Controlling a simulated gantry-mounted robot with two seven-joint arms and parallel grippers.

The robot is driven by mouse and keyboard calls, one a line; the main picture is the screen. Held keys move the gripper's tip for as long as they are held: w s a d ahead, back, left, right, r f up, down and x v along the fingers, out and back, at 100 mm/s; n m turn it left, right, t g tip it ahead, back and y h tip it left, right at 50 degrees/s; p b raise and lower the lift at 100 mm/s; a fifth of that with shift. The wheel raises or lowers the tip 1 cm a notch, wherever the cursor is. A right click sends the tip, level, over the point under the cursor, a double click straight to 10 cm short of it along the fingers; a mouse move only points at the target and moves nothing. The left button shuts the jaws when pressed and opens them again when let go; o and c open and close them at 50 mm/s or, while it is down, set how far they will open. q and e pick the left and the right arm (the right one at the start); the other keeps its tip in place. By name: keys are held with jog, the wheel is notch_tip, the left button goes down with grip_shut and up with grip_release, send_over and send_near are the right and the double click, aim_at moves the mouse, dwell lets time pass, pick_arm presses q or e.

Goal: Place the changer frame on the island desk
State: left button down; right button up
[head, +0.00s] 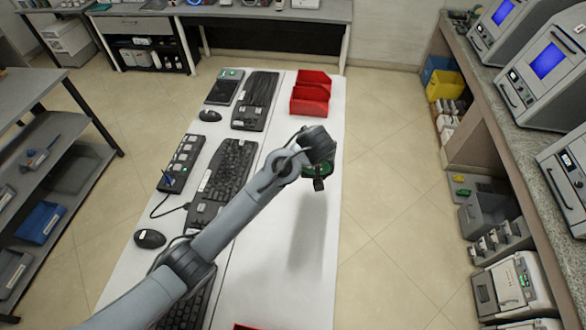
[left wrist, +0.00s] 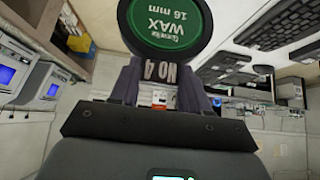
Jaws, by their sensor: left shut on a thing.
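My left gripper (head: 318,165) hangs above the right half of the island desk (head: 311,240), the long white table in the middle. The gripper's two fingers (left wrist: 158,85) flank a tab marked "NO 4". In the head view the green disc (head: 324,171) shows only in part, below my wrist. A soft shadow lies on the desk below. My right gripper is not in view.
Red bins (head: 310,95) stand at the desk's far right. Keyboards (head: 228,170), mice (head: 149,239) and a control pad (head: 182,160) fill its left half. The front right strip is mostly clear, with a red edge (head: 243,326) at the bottom. Machines (head: 548,70) line the right counter.

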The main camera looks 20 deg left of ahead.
pick_arm(q)
jog(key=s+a+f+p, duration=0.2)
jog(key=s+a+f, duration=0.1)
jog(key=a+f, duration=0.2)
notch_tip(320, 180, down, 2)
jog(key=shift+a+f, duration=0.15)
jog(key=shift+f, duration=0.1)
dwell(0.4)
jog(key=shift+f, duration=0.2)
jog(key=c, duration=0.5)
grip_release()
jog(key=shift+r, duration=0.15)
